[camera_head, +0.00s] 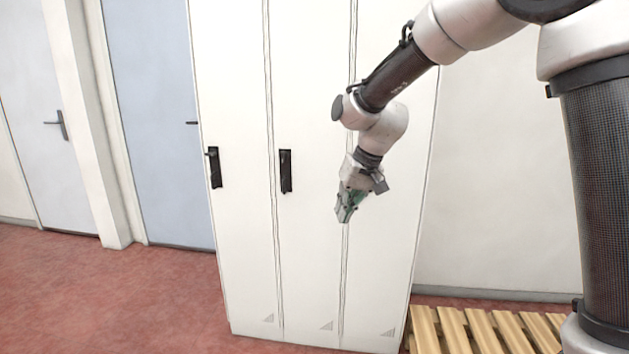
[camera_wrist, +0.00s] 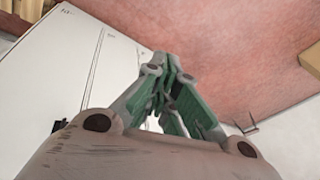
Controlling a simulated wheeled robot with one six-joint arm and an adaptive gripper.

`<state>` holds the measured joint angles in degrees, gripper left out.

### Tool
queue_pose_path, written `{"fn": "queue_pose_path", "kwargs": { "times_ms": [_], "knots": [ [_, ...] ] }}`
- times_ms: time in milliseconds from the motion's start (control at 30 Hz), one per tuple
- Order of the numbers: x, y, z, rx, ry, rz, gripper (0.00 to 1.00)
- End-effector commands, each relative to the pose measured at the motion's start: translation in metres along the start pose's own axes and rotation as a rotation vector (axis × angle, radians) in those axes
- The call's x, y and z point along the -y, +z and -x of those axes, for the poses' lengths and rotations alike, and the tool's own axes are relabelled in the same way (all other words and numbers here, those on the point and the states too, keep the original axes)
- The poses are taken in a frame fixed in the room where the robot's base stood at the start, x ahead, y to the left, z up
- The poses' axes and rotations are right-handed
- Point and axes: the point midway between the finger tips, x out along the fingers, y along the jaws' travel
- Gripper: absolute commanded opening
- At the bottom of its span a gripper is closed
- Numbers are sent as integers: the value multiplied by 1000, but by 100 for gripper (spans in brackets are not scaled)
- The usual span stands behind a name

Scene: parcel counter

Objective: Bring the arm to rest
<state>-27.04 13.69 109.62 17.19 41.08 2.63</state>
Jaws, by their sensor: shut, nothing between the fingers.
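My arm reaches in from the upper right of the head view, bent, with its end pointing down. My gripper (camera_head: 344,216) hangs in the air in front of the white locker (camera_head: 247,250), over the seam beside its right-hand door. In the wrist view my gripper (camera_wrist: 167,62) shows green and grey fingers that come together at their tips. It is shut and nothing is between the fingers. I cannot tell how far the fingers are from the locker front.
The locker has black handles (camera_head: 286,171). A slatted wooden pallet (camera_head: 480,328) lies on the floor at the lower right. A blue door (camera_head: 155,110) and a pale door (camera_head: 45,90) stand at the left. The red floor (camera_head: 110,300) is clear at the lower left.

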Motion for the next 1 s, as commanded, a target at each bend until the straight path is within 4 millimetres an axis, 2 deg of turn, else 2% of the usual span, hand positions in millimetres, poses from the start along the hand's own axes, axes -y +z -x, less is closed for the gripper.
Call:
{"fn": "queue_pose_path", "kwargs": {
  "times_ms": [33, 167, 200, 300, 400, 500, 600, 733, 800, 1000],
  "knots": [
    [-24, 28, 26, 24, 31, 8, 0],
    [-79, 108, 80, 92, 115, 26, 0],
    [-95, 133, 95, 106, 141, 26, 0],
    [-129, 195, 128, 122, 199, 11, 0],
    [-155, 248, 152, 96, 249, -23, 0],
    [-170, 283, 169, 28, 282, -64, 0],
    [-176, 300, 184, -55, 297, -106, 0],
    [-179, 305, 206, -148, 315, -143, 0],
    [-182, 307, 211, -171, 322, -160, 0],
    [-183, 307, 211, -168, 324, -170, 0]
  ]
}}
